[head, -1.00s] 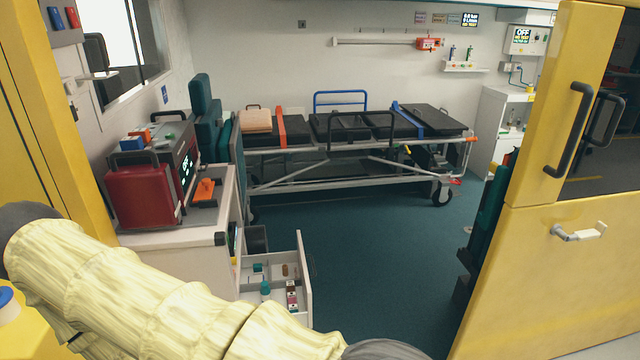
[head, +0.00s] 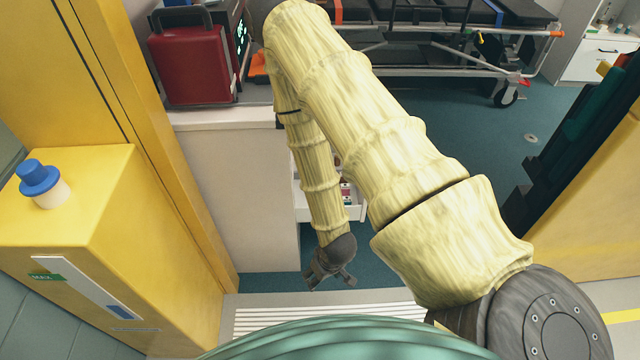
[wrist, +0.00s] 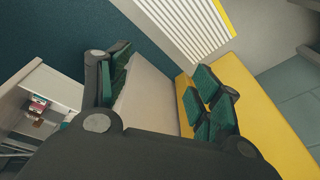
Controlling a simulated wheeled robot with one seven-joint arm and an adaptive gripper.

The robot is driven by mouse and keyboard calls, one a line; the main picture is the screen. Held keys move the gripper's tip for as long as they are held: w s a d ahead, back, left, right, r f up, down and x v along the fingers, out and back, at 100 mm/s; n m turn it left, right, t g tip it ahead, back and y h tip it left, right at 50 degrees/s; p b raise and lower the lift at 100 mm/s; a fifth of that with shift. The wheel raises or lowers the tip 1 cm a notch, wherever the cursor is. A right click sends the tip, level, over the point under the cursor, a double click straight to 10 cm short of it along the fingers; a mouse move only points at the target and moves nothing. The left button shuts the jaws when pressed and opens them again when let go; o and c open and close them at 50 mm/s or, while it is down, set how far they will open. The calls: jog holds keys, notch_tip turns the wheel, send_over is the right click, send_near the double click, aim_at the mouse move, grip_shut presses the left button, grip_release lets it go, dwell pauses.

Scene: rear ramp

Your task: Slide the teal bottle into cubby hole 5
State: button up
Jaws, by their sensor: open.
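My gripper (head: 332,276) hangs low in front of the white cabinet, above the floor near the slatted step. In the wrist view its two padded fingers (wrist: 160,78) are spread wide with nothing between them. The open white drawer (head: 318,212) is mostly hidden behind my arm in the head view. In the wrist view the drawer (wrist: 62,88) is at the far left, outside the fingers, with a few small items in it. I cannot make out the teal bottle for certain, nor which cubby is hole 5.
The white cabinet (head: 235,175) carries a red case (head: 193,68). A yellow box (head: 95,215) with a blue-capped knob (head: 40,178) stands at the left. The slatted step (head: 290,318) lies below my gripper. A stretcher (head: 430,60) stands behind.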

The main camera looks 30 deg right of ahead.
jog(key=w+d+f+t+b, duration=0.2)
jog(key=w+d+b, duration=0.4)
jog(key=w, duration=0.5)
jog(key=w+d+f+t+b, duration=0.2)
jog(key=w+d+b, duration=0.4)
jog(key=w, duration=0.4)
jog(key=w+d+r+n+t+b, duration=0.1)
jog(key=w+d+r+t+b, duration=0.2)
jog(key=w+d+b, duration=0.75)
jog(key=shift+w+d+f+b, duration=0.25)
jog(key=shift+w+d+f, duration=0.2)
jog(key=shift+w+f, duration=0.9)
jog(key=shift+w+d+f+b, duration=0.3)
jog(key=shift+w+d+f, duration=0.15)
jog(key=shift+w+f, duration=0.85)
jog(key=shift+w+d+f+b, duration=0.25)
jog(key=shift+w+d+f, duration=0.2)
jog(key=shift+w+f, duration=0.85)
jog(key=shift+w+r, duration=0.25)
jog(key=shift+r, duration=0.05)
grip_shut()
